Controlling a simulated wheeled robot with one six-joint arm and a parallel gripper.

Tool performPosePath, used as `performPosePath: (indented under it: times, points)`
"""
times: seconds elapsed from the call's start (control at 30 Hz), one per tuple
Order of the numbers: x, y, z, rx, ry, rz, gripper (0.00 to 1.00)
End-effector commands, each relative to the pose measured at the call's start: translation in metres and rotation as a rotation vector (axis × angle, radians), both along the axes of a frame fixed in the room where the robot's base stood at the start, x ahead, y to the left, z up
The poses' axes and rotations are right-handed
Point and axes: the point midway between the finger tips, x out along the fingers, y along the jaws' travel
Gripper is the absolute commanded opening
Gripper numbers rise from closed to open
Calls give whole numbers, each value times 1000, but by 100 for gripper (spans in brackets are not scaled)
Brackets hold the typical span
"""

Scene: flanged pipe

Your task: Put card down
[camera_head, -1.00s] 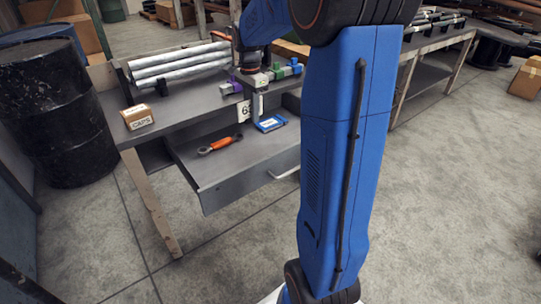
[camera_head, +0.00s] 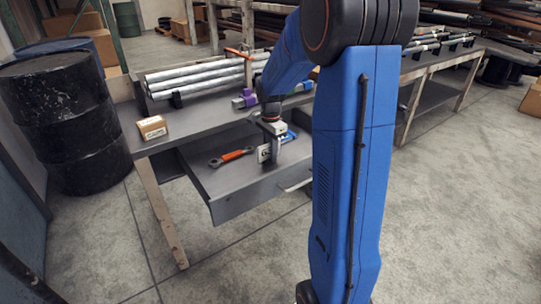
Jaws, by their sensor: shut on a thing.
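My gripper (camera_head: 273,144) reaches down over the open grey drawer (camera_head: 225,186). It is shut on a small white card (camera_head: 263,153) with a dark marking, which hangs upright on its left side. The card is at the drawer, to the right of the orange-handled wrench (camera_head: 232,157). I cannot tell whether its lower edge touches the drawer floor. A blue item (camera_head: 289,136) lies just behind and to the right of my gripper, partly hidden by it.
The workbench (camera_head: 195,117) carries grey pipes (camera_head: 200,76), a small brown box (camera_head: 152,128) and a purple-and-grey part (camera_head: 244,99). My blue arm hides part of the bench's right side.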

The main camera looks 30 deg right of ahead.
Motion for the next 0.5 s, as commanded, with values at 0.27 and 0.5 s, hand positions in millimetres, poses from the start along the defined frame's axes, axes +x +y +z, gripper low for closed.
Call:
performPosePath:
  times: [0.27, 0.5]
  points:
    - [0, 0, -8, 0, -1, 0, 0]
    - [0, 0, -10, 0, 0, 0, 37]
